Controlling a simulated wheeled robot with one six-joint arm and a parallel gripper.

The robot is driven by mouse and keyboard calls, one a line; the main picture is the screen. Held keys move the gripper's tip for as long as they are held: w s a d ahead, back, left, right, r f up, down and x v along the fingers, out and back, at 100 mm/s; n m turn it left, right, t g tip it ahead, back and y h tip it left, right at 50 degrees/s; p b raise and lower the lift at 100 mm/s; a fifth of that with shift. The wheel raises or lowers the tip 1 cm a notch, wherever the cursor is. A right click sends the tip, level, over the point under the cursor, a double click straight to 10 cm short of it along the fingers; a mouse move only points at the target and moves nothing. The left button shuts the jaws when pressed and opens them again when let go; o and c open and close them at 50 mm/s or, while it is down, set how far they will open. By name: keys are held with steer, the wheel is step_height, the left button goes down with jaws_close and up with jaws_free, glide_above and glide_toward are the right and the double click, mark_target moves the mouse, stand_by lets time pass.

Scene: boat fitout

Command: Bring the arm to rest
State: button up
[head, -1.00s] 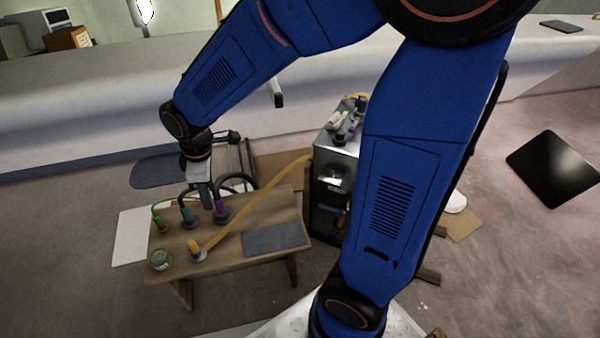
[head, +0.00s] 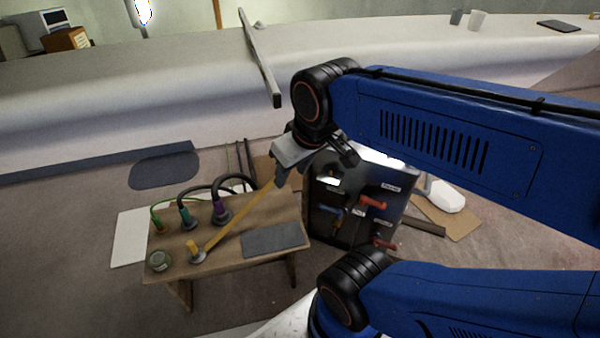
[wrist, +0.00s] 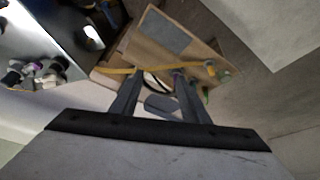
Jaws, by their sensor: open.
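My gripper (head: 281,178) is in the head view, above the right back corner of the wooden bench and just left of the dark cabinet. In the wrist view its two fingers (wrist: 155,98) stand apart with nothing between them. The arm is folded, with its blue upper link reaching in from the right. The gripper hides part of the cabinet's top and the far end of the yellow hose.
The wooden bench (head: 225,262) carries a grey mat (head: 272,240), a jar (head: 160,261), a yellow hose (head: 240,217) and several dark-ended hoses with green, teal and purple collars. The dark cabinet (head: 350,215) has red and blue handles. The white hull (head: 100,100) runs behind.

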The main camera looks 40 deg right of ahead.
steer(key=shift+s+d+r+m, duration=0.1)
steer(key=shift+s+d+m, duration=0.15)
steer(key=shift+s, duration=0.2)
steer(key=shift+s+d+m, duration=0.15)
steer(key=shift+s+m, duration=0.2)
steer(key=shift+s, duration=0.1)
